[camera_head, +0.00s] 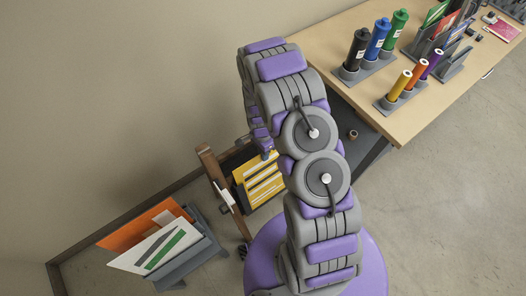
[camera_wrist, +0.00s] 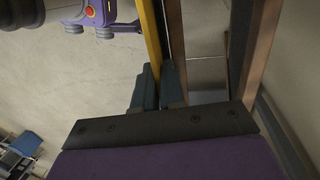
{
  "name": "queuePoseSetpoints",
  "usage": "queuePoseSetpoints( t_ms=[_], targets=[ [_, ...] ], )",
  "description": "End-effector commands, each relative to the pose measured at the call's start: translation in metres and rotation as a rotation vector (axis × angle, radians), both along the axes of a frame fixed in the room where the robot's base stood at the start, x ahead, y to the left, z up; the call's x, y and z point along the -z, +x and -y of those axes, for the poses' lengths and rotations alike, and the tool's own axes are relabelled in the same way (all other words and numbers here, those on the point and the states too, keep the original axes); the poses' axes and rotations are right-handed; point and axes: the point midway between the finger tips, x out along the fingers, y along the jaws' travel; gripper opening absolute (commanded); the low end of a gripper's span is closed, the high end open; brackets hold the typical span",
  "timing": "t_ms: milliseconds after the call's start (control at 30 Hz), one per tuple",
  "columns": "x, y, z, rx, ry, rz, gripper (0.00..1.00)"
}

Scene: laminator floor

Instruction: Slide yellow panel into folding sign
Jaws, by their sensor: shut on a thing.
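The yellow panel (camera_head: 262,184) has white stripes and stands tilted beside the brown-framed folding sign (camera_head: 211,168), low near the wall. In the wrist view the panel (camera_wrist: 149,35) shows as a thin yellow edge running into my gripper (camera_wrist: 158,78), whose dark fingers are shut on it. The sign's brown wooden frame (camera_wrist: 258,55) stands to the right of the panel in that view, with a gap between them. In the head view my arm hides the fingers. I cannot tell how far the panel sits inside the sign.
A grey rack (camera_head: 190,262) with an orange panel (camera_head: 145,224) and a white-green panel (camera_head: 155,250) stands lower left. A wooden table (camera_head: 345,30) at upper right holds bottles (camera_head: 378,38) in grey holders and upright boards. The floor at lower right is clear.

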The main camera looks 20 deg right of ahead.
Motion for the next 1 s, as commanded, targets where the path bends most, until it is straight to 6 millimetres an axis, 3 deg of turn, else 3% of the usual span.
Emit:
queuePoseSetpoints(
  t_ms=[167,200,500,800,1000],
  targets=[
    [0.0,0.0,0.0,0.0,0.0,0.0,0.0],
    [0.0,0.0,0.0,0.0,0.0,0.001,0.1],
    [0.0,0.0,0.0,0.0,0.0,0.0,0.39],
    [-0.002,0.001,0.0,0.0,-0.001,0.001,0.39],
    [-0.024,0.006,0.0,0.0,-0.001,0.003,0.39]
  ],
)
